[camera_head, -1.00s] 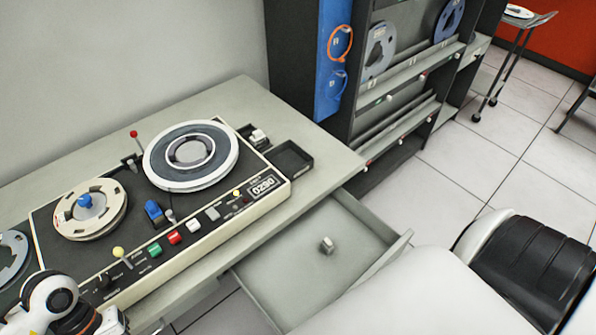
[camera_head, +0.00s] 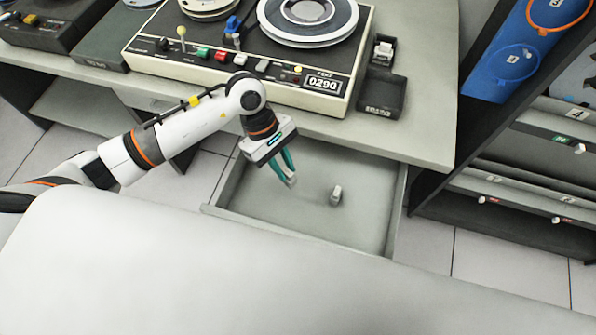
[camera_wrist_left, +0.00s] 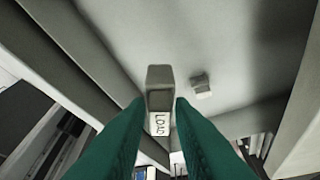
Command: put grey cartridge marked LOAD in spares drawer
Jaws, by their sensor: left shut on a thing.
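My left gripper (camera_head: 288,172) is over the left part of the open drawer (camera_head: 362,222) under the desk. Its teal fingers are shut on a small grey cartridge (camera_wrist_left: 160,88). In the head view only a small grey bit of the held cartridge (camera_head: 292,182) shows at the fingertips. I cannot tell whether it touches the drawer floor. My right gripper is not in view.
Another small grey cartridge (camera_head: 336,195) lies in the drawer, right of my gripper; it also shows in the left wrist view (camera_wrist_left: 200,86). The tape deck (camera_head: 240,85) and a small black tray (camera_head: 380,97) are on the desk above. The drawer's right part is clear.

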